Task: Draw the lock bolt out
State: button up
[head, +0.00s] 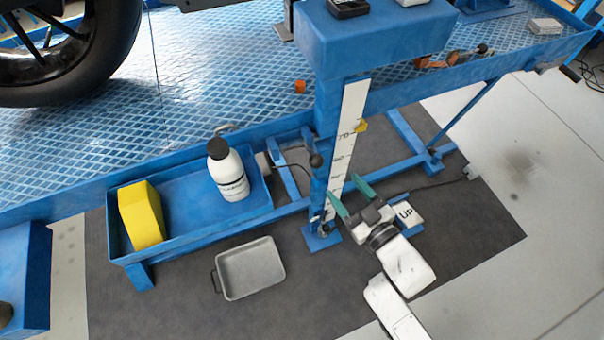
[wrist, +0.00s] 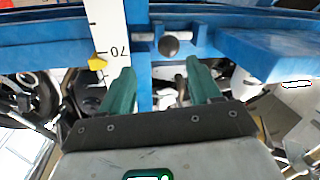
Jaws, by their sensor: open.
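The lock bolt shows as a black ball knob (head: 316,160) at the left side of the blue column, beside the white scale. In the wrist view the knob (wrist: 169,46) is round and dark, in front of a blue bracket with a short metal rod. My gripper (head: 346,194) is open and empty, with green fingers, below and right of the knob in the head view. In the wrist view the fingers (wrist: 161,75) stand apart, with the knob beyond their tips and between them sideways. The bolt's shaft is mostly hidden behind the knob.
A white scale (head: 346,140) with a yellow pointer (head: 361,126) near 70 runs up the column. A blue tray (head: 190,227) holds a white bottle (head: 228,170) and a yellow block (head: 141,215). A grey pan (head: 250,268) and an UP pedal (head: 407,214) are on the floor.

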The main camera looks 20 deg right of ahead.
aim_at(316, 161)
jog(key=shift+y, duration=0.4)
jog(key=x, duration=0.7)
jog(key=a+x, duration=0.1)
jog(key=x, duration=0.2)
jog(key=shift+w+r, duration=0.15)
jog(key=shift+w, duration=0.1)
grip_shut()
